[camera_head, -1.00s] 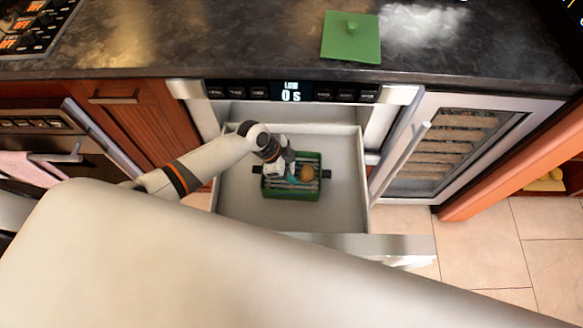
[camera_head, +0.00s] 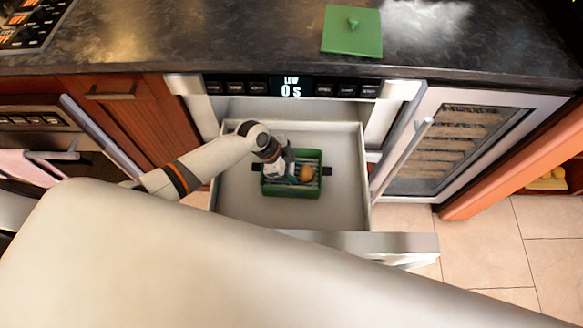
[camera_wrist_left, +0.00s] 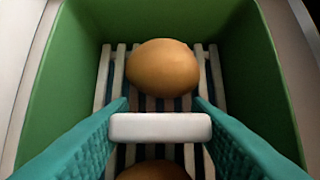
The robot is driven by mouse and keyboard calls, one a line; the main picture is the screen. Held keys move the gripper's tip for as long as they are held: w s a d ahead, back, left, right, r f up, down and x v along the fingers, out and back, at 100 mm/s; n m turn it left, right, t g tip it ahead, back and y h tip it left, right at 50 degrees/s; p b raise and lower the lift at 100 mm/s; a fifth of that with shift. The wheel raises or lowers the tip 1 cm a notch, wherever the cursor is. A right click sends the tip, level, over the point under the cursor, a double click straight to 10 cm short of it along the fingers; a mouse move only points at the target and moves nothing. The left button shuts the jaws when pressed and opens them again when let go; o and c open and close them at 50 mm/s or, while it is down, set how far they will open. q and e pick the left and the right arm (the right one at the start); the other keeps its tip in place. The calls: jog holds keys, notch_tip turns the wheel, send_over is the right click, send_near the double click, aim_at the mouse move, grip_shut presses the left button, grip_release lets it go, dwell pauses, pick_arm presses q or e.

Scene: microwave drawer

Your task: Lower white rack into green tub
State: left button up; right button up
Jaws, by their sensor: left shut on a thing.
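The green tub (camera_head: 275,190) stands in the open drawer, with dark handles at its sides. The white slatted rack (camera_wrist_left: 214,80) is inside the tub's walls in the left wrist view; whether it touches the tub's floor cannot be told. A brown, egg-shaped thing (camera_wrist_left: 162,68) rests on the slats and also shows in the head view (camera_head: 306,174). A second brown thing (camera_wrist_left: 153,170) is partly cut off at the bottom edge. My left gripper (camera_wrist_left: 160,127) is shut on the rack's white bar with its teal fingers. My right gripper is out of view.
The drawer (camera_head: 340,205) is pulled out below a control panel (camera_head: 291,88) reading "LOW 0 s". Its floor is bare around the tub. A green lid (camera_head: 352,35) lies on the dark counter (camera_head: 200,40). A glass-fronted cabinet (camera_head: 460,140) is at right.

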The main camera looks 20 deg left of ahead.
pick_arm(q)
jog(key=o, duration=1.6)
jog(key=shift+c, duration=0.2)
jog(key=shift+r+p, duration=4)
jog(key=shift+r, duration=0.55)
